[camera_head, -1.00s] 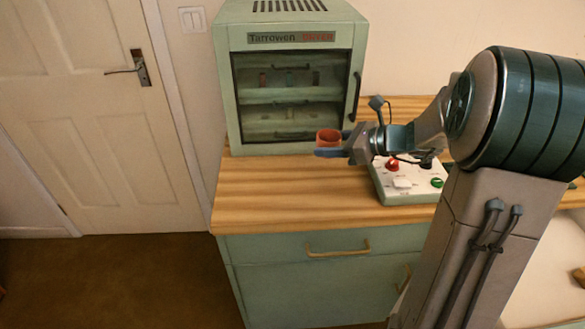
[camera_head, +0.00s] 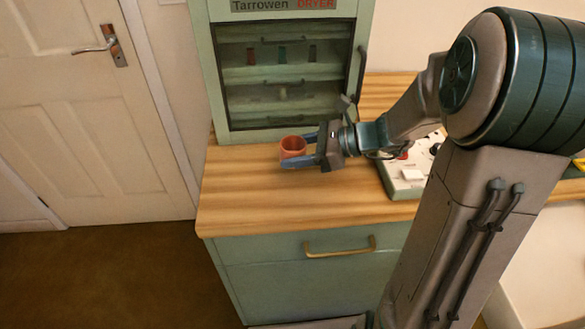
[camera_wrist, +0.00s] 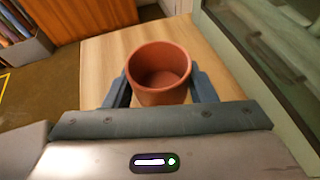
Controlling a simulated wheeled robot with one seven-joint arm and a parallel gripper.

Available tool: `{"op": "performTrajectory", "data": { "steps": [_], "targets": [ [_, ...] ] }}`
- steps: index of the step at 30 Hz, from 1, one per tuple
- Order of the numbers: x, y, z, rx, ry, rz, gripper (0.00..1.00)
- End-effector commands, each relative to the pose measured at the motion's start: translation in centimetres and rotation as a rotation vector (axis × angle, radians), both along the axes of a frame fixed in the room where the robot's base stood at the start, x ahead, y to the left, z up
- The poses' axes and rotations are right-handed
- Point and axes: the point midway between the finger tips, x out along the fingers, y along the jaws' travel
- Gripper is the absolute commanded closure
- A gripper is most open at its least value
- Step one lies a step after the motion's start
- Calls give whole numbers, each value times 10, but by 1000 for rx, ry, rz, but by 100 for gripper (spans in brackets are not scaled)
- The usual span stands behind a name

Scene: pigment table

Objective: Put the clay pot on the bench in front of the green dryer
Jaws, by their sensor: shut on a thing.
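The clay pot (camera_head: 292,148) is a small reddish-brown cup, upright and empty. My gripper (camera_head: 298,149) is shut on it from the right, with one finger on each side; in the wrist view the pot (camera_wrist: 158,78) sits between the two dark fingers. The pot is over the wooden bench top (camera_head: 250,205), in front of the green dryer (camera_head: 363,60). I cannot tell whether its base touches the wood. The dryer's glass door is shut, and small items show on shelves inside.
A pale control box (camera_head: 405,180) with a red button stands on the bench to the right, partly behind my arm. The bench's left edge drops to brown floor. Bare wood lies left of and in front of the pot. A door (camera_head: 75,110) is at the left.

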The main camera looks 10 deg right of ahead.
Motion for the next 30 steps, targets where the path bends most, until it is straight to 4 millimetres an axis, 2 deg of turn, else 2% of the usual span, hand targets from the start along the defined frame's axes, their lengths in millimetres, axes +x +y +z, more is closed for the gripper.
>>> {"op": "performTrajectory", "data": {
  "steps": [5, 14, 26, 27, 28, 30],
  "targets": [
    [-2, 9, -8, 0, 1, -1, 75],
    [-2, 9, -46, 2, 2, -1, 75],
    [-2, 9, -51, 0, 1, -1, 75],
    [-2, 9, -50, 0, 0, -1, 38],
    [-2, 9, -49, 0, 0, -1, 30],
    [-2, 9, -49, 0, 0, -1, 28]
  ]
}}
